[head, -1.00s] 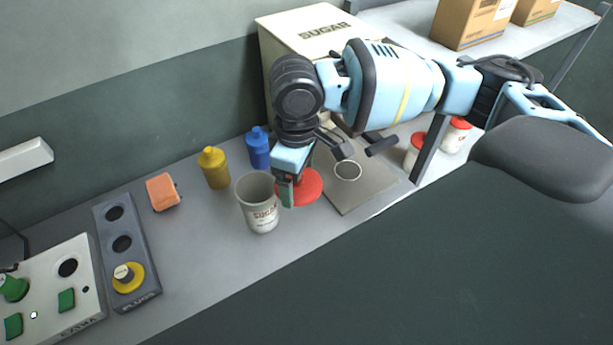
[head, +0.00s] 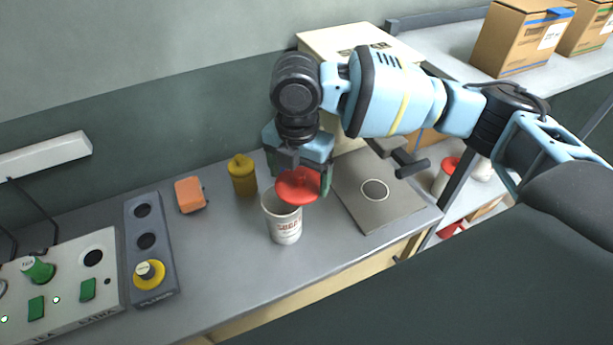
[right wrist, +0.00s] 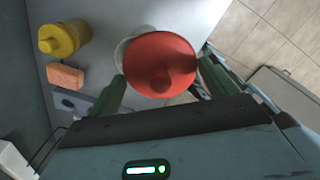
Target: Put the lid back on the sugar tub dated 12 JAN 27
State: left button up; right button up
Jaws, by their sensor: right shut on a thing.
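An open white tub (head: 284,224) with red SUGAR lettering stands upright on the grey counter; its date is too small to read. My right gripper (head: 300,178) is shut on a red lid (head: 297,187) and holds it above the tub's right rim, a little tilted. In the right wrist view the lid (right wrist: 160,62) sits between the green fingers and hides most of the tub (right wrist: 122,47). My left gripper is not in view.
Left are a PLUGS strip (head: 150,240) and a control panel (head: 60,285). More red-lidded tubs (head: 446,172) stand at right.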

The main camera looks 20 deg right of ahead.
aim_at(280, 179)
jog(key=n, duration=0.2)
jog(key=w+a+n, duration=0.1)
jog(key=n, duration=0.3)
jog(key=shift+w+a+r, duration=0.15)
jog(key=shift+a+r, duration=0.05)
jog(key=shift+r, duration=0.15)
jog(key=n, duration=0.3)
jog(key=a+n, duration=0.1)
jog(key=shift+w+r+n, duration=0.25)
jog(key=shift+w+n, duration=0.05)
jog(key=shift+w, duration=0.05)
jog(key=n, duration=0.3)
jog(key=shift+w+a+r, duration=0.15)
jog(key=shift+w+a, duration=0.1)
jog(key=shift+a, duration=0.05)
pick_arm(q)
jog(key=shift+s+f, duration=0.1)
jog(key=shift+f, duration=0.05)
pick_arm(e)
jog(key=shift+f+b, duration=1.15)
jog(key=shift+f, duration=2.1)
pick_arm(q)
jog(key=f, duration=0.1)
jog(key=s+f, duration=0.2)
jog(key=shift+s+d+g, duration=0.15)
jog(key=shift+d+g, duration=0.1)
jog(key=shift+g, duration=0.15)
